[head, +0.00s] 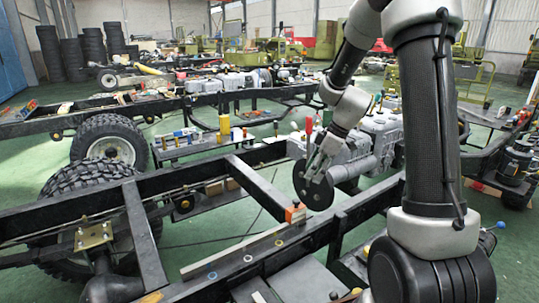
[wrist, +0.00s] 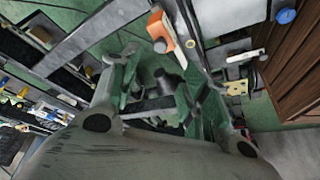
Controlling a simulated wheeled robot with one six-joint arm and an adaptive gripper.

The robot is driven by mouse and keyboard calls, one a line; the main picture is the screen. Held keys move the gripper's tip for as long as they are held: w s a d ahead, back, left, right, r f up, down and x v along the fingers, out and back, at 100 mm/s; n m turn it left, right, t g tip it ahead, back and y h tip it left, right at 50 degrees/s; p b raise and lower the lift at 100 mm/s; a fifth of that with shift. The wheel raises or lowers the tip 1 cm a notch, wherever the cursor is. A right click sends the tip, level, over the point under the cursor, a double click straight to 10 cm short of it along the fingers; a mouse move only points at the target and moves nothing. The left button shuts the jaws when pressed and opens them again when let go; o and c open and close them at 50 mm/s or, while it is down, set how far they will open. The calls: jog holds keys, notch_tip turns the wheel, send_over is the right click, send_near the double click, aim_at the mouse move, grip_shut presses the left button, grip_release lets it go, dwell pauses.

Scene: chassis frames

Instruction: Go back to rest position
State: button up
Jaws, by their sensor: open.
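My gripper (head: 317,165) hangs over the dark chassis frame (head: 150,240) near the middle of the head view, with its arm coming down from the upper right. In the wrist view my gripper (wrist: 165,85) has its two fingers spread apart, with nothing held between them. A dark round disc (head: 314,190) shows right at the fingertips in the head view; I cannot tell whether it touches them.
A small orange block (head: 295,213) sits on the near chassis rail, below and left of my gripper; it also shows in the wrist view (wrist: 161,30). A grey engine (head: 375,140) stands behind. A large tyre (head: 108,146) is at left. Green floor (head: 35,155) is open farther left.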

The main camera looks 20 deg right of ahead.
jog(key=s+r+m+h, duration=0.1)
jog(key=s+r+m, duration=0.3)
jog(key=s, duration=0.5)
jog(key=s+r+m+t+h, duration=0.1)
jog(key=s+r+m, duration=0.3)
jog(key=s, duration=0.5)
jog(key=s+d+r+m+t+h, duration=0.1)
jog(key=s+r+m+h, duration=0.1)
jog(key=s+r+m, duration=0.2)
jog(key=s+r, duration=0.3)
jog(key=s, duration=0.2)
jog(key=shift+r+m, duration=0.3)
